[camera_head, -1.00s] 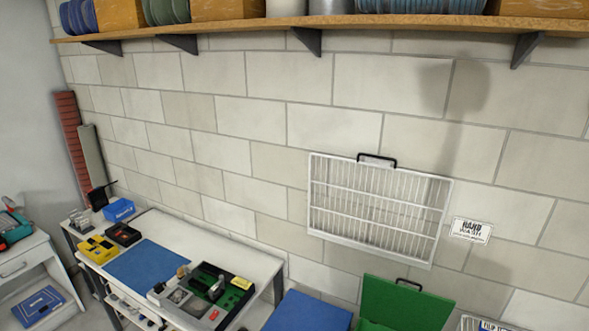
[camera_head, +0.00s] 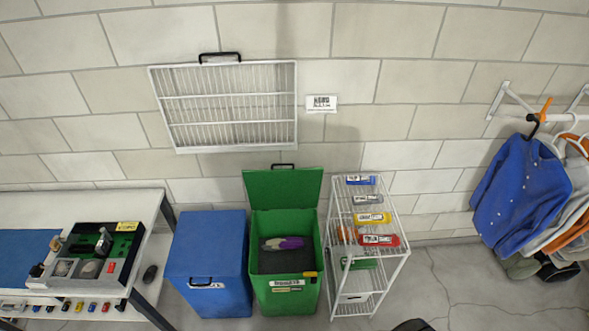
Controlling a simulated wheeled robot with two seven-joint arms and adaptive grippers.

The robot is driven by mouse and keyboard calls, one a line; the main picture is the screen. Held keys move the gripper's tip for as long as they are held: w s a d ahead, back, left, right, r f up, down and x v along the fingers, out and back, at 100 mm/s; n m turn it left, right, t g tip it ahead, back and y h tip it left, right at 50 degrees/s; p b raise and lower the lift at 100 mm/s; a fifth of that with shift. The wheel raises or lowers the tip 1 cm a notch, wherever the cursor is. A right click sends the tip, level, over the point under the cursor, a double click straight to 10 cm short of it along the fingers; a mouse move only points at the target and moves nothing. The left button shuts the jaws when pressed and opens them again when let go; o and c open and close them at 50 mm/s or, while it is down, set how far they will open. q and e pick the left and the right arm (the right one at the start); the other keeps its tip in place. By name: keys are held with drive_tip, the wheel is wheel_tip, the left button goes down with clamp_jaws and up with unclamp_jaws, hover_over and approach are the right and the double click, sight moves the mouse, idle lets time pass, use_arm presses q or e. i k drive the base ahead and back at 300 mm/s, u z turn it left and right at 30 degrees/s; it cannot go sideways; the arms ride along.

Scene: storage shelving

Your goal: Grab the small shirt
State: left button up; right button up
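Several garments hang on a rack at the right edge of the head view. The nearest is a blue shirt or jacket (camera_head: 520,195) on a hanger, turned partly toward me. Behind it, grey (camera_head: 575,190) and orange (camera_head: 568,238) garments are mostly covered and cut off by the picture edge. I cannot tell which one is the small shirt. Neither of my grippers is in view.
A white wire shelf (camera_head: 338,225) with packets stands left of the clothes. Left of it are an open green bin (camera_head: 312,240), a closed blue bin (camera_head: 207,255) and a workbench (camera_head: 90,200). Floor (camera_head: 440,270) is clear between shelf and clothes.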

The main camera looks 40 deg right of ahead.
sight(364, 241)
drive_tip(key=z, duration=2.05)
